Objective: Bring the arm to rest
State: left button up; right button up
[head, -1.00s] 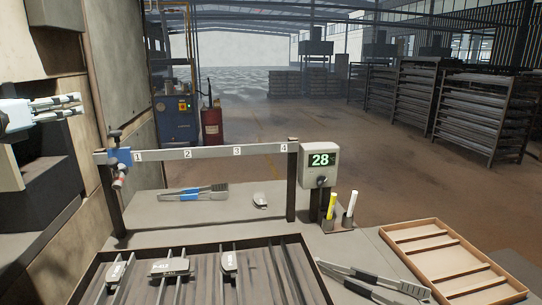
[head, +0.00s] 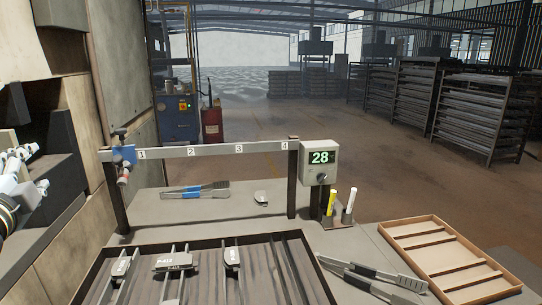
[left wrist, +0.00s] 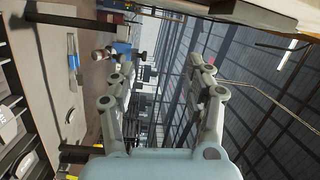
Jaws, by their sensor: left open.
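My left gripper (head: 20,162) is at the left edge of the head view, partly cut off, in front of the dark machine and away from the bench. In the left wrist view its two jointed grey fingers (left wrist: 160,78) stand apart with nothing between them. That view looks past the fingers at the hall roof, with the bench on its left side. My right gripper is in neither view.
A rail (head: 214,150) on posts spans the bench, with a blue clamp (head: 124,155) at its left end. Brake shoes (head: 172,262) lie in the slatted tray. Tongs (head: 195,190), a display box (head: 320,162) and a wooden tray (head: 440,216) stand around.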

pick_arm(q)
jog(key=s+d+f+n+g+h, duration=0.1)
jog(key=s+d+f+n+g, duration=0.25)
jog(key=s+f, duration=0.3)
jog(key=s+d+f+n+g+h, duration=0.1)
jog(key=s+d+f+n+g, duration=0.1)
jog(key=s+f+n+g, duration=0.35)
jog(key=s+d+f+n+g+h, duration=0.1)
jog(key=s+d+f+g+h, duration=0.15)
jog(key=s+d+f, duration=0.35)
jog(key=s+d+f+g+h, duration=0.2)
jog(key=s+d+h, duration=0.1)
jog(key=s+d, duration=0.3)
jog(key=s+a+f+b, duration=0.1)
jog(key=s+f+b, duration=0.1)
jog(key=f, duration=0.9)
jog(key=s+a+f+g+b, duration=0.1)
jog(key=a+f+b, duration=0.1)
jog(key=f, duration=0.9)
jog(key=s+a+f+b, duration=0.1)
jog(key=s+f+b, duration=0.1)
jog(key=f, duration=1)
jog(key=s+f+g+b, duration=0.1)
jog(key=s+f+b, duration=0.2)
jog(key=s+f, duration=1.3)
jog(key=shift+s+a, duration=0.4)
jog(key=shift+a, duration=0.05)
